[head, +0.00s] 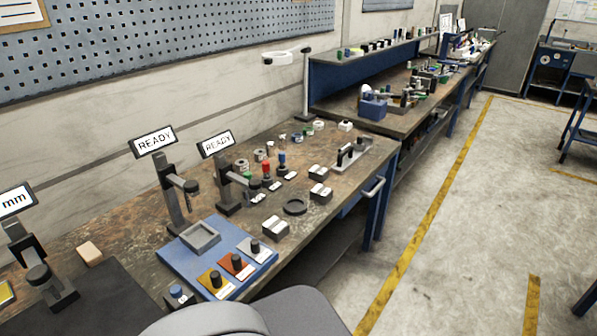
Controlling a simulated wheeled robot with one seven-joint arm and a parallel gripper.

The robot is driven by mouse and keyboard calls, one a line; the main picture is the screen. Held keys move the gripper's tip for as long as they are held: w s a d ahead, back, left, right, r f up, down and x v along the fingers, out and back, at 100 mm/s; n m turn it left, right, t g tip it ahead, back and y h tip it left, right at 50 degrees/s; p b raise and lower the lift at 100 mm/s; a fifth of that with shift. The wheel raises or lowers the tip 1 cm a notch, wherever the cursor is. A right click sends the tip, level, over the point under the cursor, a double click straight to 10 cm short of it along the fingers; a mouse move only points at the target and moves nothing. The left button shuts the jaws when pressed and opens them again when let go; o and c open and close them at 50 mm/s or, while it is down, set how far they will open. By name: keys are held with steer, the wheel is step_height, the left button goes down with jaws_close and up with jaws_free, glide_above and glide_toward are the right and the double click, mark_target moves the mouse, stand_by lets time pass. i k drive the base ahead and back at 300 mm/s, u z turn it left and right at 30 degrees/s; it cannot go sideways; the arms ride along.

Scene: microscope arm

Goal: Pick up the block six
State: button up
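Several small dark grey blocks with pale tops stand on the workbench (130,215). One block (275,229) is behind the blue board's right corner. A second block (320,193) and a third block (318,173) stand farther back, beside a black ring (295,206). Any markings on them are too small to read, so I cannot tell which is block six. A plain tan block (90,253) lies at the left, near a dark mat. My gripper is not in view.
Stands with READY displays (154,142) (217,143) rise behind the blue board (200,268), which holds a grey tray (200,237) and knobbed plates. A black-handled fixture (348,158) is near the bench's right end. Open floor (470,230) lies to the right.

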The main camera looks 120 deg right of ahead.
mark_target(319, 174)
steer(key=z, duration=5.55)
steer(key=i, duration=2.1)
steer(key=u, duration=3.25)
